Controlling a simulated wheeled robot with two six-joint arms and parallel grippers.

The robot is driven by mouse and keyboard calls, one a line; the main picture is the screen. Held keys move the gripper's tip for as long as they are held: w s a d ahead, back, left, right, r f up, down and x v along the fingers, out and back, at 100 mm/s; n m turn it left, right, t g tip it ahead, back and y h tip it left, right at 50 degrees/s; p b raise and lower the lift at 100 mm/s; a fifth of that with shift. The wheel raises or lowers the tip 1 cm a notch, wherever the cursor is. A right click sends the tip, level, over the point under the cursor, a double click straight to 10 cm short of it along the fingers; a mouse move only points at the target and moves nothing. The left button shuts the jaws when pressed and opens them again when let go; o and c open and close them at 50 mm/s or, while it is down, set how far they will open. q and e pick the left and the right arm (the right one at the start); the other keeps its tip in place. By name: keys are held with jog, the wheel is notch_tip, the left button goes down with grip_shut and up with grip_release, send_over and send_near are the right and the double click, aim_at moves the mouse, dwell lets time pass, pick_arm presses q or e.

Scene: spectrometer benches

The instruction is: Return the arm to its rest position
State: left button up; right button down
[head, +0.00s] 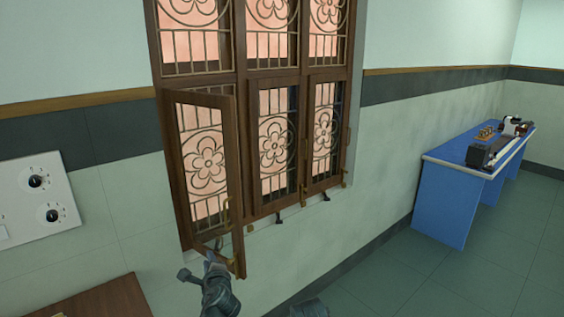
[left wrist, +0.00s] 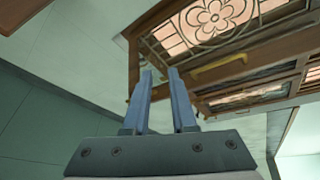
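My left gripper (head: 212,258) is at the lower edge of the open left window sash (head: 238,165), low in the middle of the head view. In the left wrist view its two blue fingers (left wrist: 160,73) are apart with nothing seen between them. The wooden sash with its brass handle (left wrist: 218,68) fills the upper right of that view, beyond the fingertips. I cannot tell whether the gripper touches the sash. A dark piece that may be my right arm shows at the bottom edge of the head view; my right gripper is not seen.
The other lower sashes (head: 272,150) sit nearly in line with the window frame. A wall panel with knobs (head: 38,200) is at left, above a brown wooden surface (head: 105,300). A blue bench (head: 446,205) with instruments stands at right. The floor (head: 400,285) before it is clear.

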pick_arm(q)
jog(key=s+d+f+n+g+h, duration=0.2)
jog(key=s+d+f+n+g, duration=0.5)
jog(key=s, duration=0.4)
jog(key=s+d+f+n+g+h, duration=0.2)
jog(key=s+d+f+n+g, duration=0.4)
jog(key=s+d, duration=0.4)
notch_tip(320, 180, down, 3)
jog(key=shift+s+d+r+n+g+h, duration=0.1)
jog(key=shift+s+d+n+g+h, duration=0.15)
jog(key=shift+s+n+g+h, duration=0.45)
jog(key=shift+w+t+y, duration=0.15)
jog(key=shift+t+y, duration=0.15)
